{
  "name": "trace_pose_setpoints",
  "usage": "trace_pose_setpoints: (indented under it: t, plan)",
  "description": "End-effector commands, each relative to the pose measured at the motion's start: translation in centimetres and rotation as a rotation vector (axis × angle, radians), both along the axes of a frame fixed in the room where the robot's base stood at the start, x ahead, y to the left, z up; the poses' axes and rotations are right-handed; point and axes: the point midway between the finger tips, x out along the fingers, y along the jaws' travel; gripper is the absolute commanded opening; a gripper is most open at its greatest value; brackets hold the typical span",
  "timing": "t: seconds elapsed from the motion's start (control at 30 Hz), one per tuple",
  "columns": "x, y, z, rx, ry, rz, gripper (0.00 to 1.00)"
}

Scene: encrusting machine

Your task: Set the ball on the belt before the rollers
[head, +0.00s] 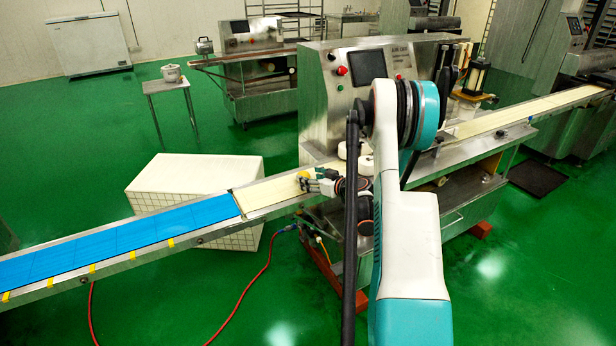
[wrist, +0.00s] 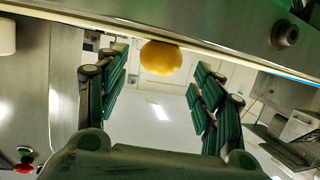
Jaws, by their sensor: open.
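The yellow-orange ball (head: 303,175) sits on the cream belt (head: 265,196), at the machine side and left of the white rollers (head: 352,150). In the wrist view the ball (wrist: 160,57) shows between the spread fingertips, against the belt's edge strip (wrist: 225,57). My gripper (head: 308,184) is low over the belt's near edge, beside the ball, with its fingers open. In the wrist view clear gaps show between the ball and both fingers of my gripper (wrist: 160,66). The ball's underside is hard to see.
The steel encrusting machine (head: 318,100) with its control panel stands right behind the rollers. A blue belt (head: 120,240) runs on to the left. A white tiled block (head: 190,185) stands behind the belts. A red hose (head: 262,270) lies on the green floor.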

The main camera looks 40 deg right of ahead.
Motion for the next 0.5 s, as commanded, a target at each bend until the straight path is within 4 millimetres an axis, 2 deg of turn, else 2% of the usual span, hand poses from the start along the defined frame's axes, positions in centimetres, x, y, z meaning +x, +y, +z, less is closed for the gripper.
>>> trace_pose_setpoints:
  t: [0.1,0.3,0.5]
  plan:
    - [-2.6,0.0,1.2,0.0,0.0,-0.003,0.61]
    - [-6.3,0.1,2.3,0.001,0.0,-0.003,0.61]
    - [-8.5,0.3,2.8,0.0,0.0,-0.001,0.61]
